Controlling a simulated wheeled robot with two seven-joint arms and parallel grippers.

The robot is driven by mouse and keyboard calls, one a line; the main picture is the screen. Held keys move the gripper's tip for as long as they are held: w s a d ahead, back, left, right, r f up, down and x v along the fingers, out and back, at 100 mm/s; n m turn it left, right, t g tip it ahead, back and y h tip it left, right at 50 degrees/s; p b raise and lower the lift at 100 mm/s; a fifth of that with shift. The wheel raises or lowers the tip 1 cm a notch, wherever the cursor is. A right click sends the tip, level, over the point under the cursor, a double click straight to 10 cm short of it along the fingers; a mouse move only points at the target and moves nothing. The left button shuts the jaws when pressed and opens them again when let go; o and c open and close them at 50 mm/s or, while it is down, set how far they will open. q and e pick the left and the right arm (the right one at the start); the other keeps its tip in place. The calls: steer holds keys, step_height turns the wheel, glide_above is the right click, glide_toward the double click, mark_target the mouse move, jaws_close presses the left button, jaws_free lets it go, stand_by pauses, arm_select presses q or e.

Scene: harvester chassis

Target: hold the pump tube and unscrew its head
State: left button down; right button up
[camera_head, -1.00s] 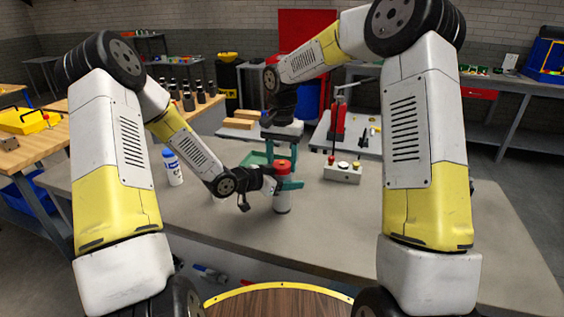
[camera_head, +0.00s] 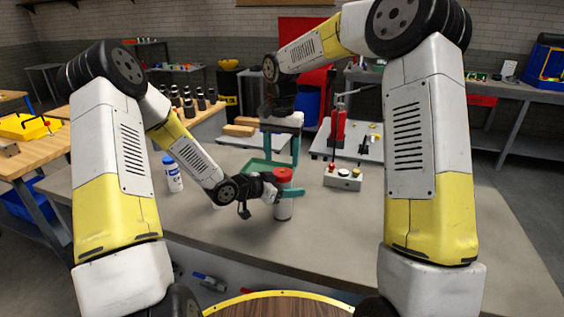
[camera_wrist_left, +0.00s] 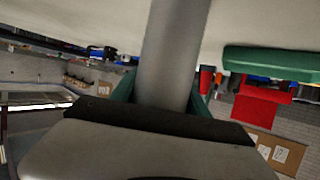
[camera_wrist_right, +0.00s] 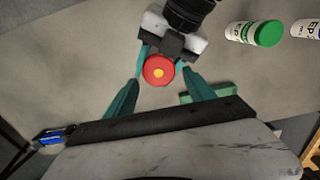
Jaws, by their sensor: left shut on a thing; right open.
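The pump tube (camera_head: 283,211) is a grey cylinder standing upright over the table, with a red head (camera_head: 283,175) on top. My left gripper (camera_head: 284,192) comes in from the left and is shut on the tube below the head. The tube (camera_wrist_left: 172,60) fills the gap between its fingers in the left wrist view. My right gripper (camera_head: 281,150) points down above the head, open and empty. In the right wrist view, the head (camera_wrist_right: 159,70) with its yellow centre lies between and beyond the right gripper's spread fingers (camera_wrist_right: 160,92).
A white and blue bottle (camera_head: 173,172) stands left on the grey table (camera_head: 400,220). A green tray (camera_head: 258,167) lies behind the tube. The table's front right is clear.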

mark_target(283, 170)
steer(key=m, duration=0.1)
steer(key=r+m, duration=0.1)
steer(key=m, duration=0.1)
steer(key=shift+m, duration=0.3)
steer(key=m, duration=0.2)
steer(key=r+m, duration=0.1)
steer(key=m, duration=0.1)
steer(key=shift+d, duration=0.1)
steer(key=m, duration=0.2)
steer(key=r+m, duration=0.1)
steer(key=m, duration=0.1)
steer(key=shift+m, duration=0.3)
steer(key=shift+r+m, duration=0.15)
steer(key=shift+m, duration=0.55)
step_height(283, 170, down, 8)
